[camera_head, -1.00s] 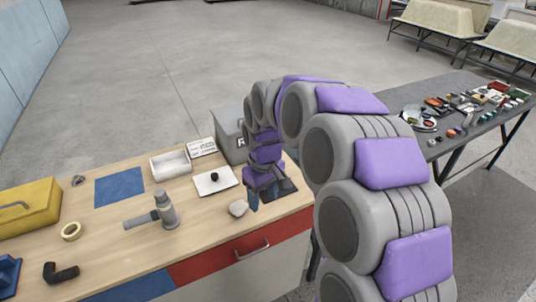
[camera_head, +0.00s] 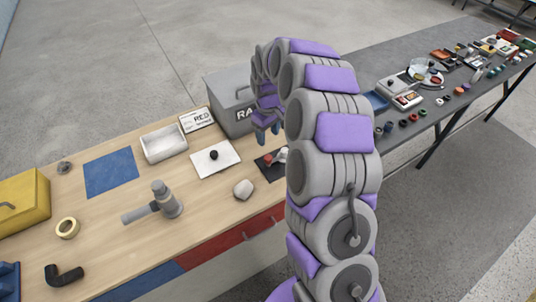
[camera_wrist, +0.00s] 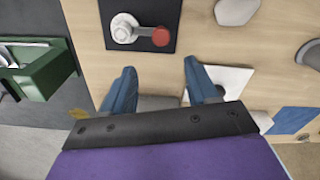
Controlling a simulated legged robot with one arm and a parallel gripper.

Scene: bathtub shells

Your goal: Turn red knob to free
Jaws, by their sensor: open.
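The red knob (camera_wrist: 161,36) is the round red end of a short grey lever on a dark square plate (camera_wrist: 149,46), seen at the top of the wrist view. The lever's other end is a larger white-grey hub. In the head view the red knob (camera_head: 268,158) and part of its plate show on the workbench, beside my arm, which hides the rest. My gripper (camera_wrist: 158,78) is open and empty, its two blue fingers apart and short of the plate in the wrist view. In the head view my gripper (camera_head: 266,134) hangs above the bench, behind the knob.
A white plate with a black knob (camera_head: 214,157) lies left of the dark plate, and a grey-white lump (camera_head: 243,189) lies in front. A grey box (camera_head: 232,102) and a small sign (camera_head: 197,119) stand behind. A dark table with many small parts (camera_head: 440,80) extends at right.

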